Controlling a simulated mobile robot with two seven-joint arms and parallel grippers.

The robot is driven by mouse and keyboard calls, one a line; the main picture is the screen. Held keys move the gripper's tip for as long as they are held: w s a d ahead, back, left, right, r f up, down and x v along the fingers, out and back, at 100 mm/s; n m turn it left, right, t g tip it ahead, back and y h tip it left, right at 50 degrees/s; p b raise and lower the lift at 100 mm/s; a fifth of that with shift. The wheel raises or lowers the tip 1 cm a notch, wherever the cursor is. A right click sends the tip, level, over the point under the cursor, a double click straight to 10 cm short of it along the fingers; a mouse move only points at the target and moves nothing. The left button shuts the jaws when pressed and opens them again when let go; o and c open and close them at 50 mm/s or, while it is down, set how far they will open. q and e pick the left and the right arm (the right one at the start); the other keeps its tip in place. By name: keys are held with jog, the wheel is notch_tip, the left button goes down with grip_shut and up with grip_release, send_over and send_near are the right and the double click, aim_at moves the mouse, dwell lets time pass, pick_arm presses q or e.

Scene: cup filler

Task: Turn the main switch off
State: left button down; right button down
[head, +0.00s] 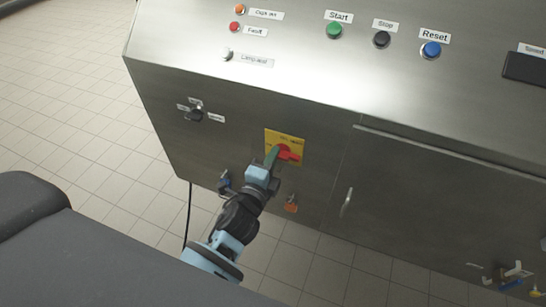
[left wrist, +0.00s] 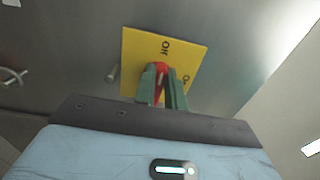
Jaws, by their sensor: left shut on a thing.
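The main switch is a red rotary handle (head: 289,154) on a yellow plate (head: 298,138) on the front of the steel cabinet. In the left wrist view the red handle (left wrist: 161,68) sits between my green fingers, in front of the yellow plate (left wrist: 138,45) with black lettering. My left gripper (head: 272,155) reaches up from below, at the left side of the handle in the head view. It is shut on the handle. The fingers hide part of the handle, so its exact angle is hard to read. My right gripper is not in view.
Above, the sloped panel carries a green Start button (head: 334,30), a dark Stop button (head: 382,39) and a blue Reset button (head: 430,49). A black selector knob (head: 195,115) is left of the plate.

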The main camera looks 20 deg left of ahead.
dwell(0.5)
pick_arm(q)
jog(key=c, duration=1.5)
grip_release()
jog(key=shift+o, duration=0.2)
jog(key=shift+s, duration=0.15)
jog(key=s, duration=0.7)
jog(key=shift+s+b, duration=0.3)
jog(key=shift+b, duration=0.05)
jog(key=shift+a+f, duration=0.1)
